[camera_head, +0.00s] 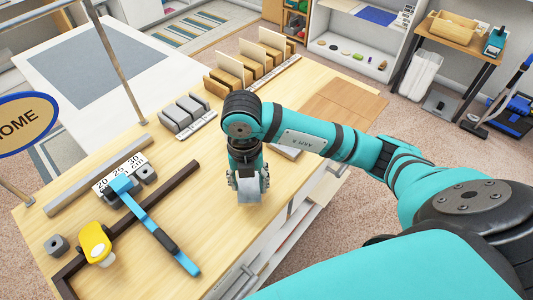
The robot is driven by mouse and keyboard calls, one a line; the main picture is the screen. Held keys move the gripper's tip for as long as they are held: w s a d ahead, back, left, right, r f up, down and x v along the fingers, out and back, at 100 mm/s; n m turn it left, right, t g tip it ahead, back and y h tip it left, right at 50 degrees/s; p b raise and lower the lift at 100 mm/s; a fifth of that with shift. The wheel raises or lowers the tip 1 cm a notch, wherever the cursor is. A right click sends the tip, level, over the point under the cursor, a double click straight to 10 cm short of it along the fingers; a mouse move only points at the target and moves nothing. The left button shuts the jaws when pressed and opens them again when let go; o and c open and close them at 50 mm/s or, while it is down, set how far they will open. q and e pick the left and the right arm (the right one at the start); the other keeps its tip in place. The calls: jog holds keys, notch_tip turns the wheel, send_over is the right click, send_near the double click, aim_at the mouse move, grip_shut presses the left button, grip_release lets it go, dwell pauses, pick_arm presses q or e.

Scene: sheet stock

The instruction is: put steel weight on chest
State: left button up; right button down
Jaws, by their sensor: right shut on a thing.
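My right gripper (249,196) points down over the near right part of the wooden worktop (205,225), close to its right edge. It is shut on a grey block that looks like a steel weight; the fingers hide most of it. I cannot tell whether the block touches the top. The worktop has a white front with handles (236,279) below; I cannot tell if this is the chest. My left gripper is not in view.
A blue clamp-like tool (160,233), a yellow-topped object (95,243) and a dark angle bar (150,207) lie left of my gripper. Grey blocks (187,112) and wooden holders with boards (240,75) stand farther back. The top between is clear.

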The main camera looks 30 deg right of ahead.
jog(key=w+d, duration=0.2)
jog(key=w+d+p, duration=0.1)
jog(key=w+d, duration=0.1)
jog(key=w+d+p, duration=0.1)
jog(key=w+d, duration=0.1)
jog(key=d, duration=0.1)
jog(key=shift+d+f, duration=0.1)
jog(key=shift+f, duration=0.3)
notch_tip(320, 180, down, 2)
jog(key=shift+s+f+p, duration=0.15)
jog(key=shift+f+p, duration=0.05)
jog(key=shift+p, duration=0.4)
jog(key=shift+f, duration=0.65)
jog(key=c, duration=0.5)
grip_release()
jog(key=shift+r+b, duration=1.35)
jog(key=shift+r, duration=4.75)
